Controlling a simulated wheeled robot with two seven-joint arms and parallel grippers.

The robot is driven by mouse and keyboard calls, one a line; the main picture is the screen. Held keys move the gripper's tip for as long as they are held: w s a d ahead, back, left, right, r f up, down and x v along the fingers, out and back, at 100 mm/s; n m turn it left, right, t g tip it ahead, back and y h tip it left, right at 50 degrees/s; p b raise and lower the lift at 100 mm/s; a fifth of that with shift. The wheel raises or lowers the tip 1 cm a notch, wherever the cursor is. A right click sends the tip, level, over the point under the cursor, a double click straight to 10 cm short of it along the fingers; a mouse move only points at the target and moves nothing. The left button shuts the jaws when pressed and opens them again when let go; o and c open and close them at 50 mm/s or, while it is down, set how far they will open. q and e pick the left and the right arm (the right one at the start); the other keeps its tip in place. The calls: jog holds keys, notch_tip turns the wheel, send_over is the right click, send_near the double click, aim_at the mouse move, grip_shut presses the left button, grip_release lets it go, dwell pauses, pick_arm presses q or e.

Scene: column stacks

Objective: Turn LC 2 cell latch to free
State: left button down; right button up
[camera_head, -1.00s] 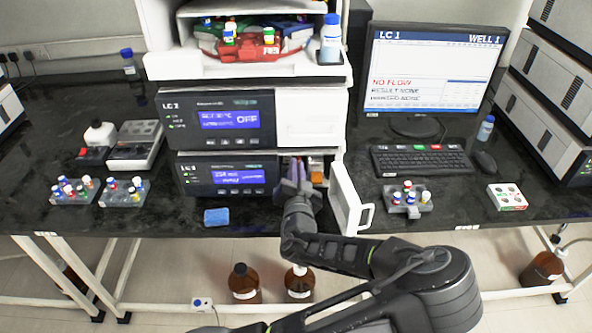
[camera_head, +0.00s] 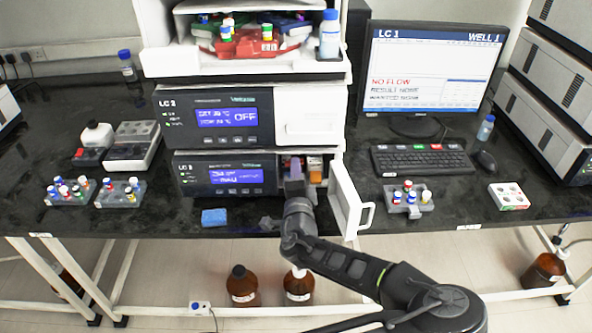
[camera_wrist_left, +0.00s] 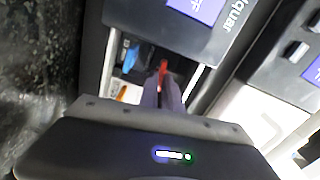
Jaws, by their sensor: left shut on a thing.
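My left gripper (camera_head: 293,186) is at the left part of this opening. In the left wrist view its fingers (camera_wrist_left: 164,92) are shut on a small red piece, likely the latch (camera_wrist_left: 163,70). The latch's setting cannot be read. A blue part (camera_wrist_left: 131,57) and an orange part (camera_wrist_left: 122,91) lie left of the fingers. My right gripper is not in view.
The open door stands close to the right of my left arm. A blue sponge (camera_head: 214,217) lies at the bench edge. Vial racks (camera_head: 120,194) stand left, another (camera_head: 407,200) right by the keyboard (camera_head: 420,159). Brown bottles (camera_head: 298,285) stand below the bench.

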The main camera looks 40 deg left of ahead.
pick_arm(q)
jog(key=shift+m, duration=0.8)
jog(key=shift+f, duration=0.1)
jog(key=c, duration=1.5)
grip_release()
jog(key=shift+c, duration=0.2)
jog(key=v, duration=0.8)
jog(key=shift+w, duration=0.1)
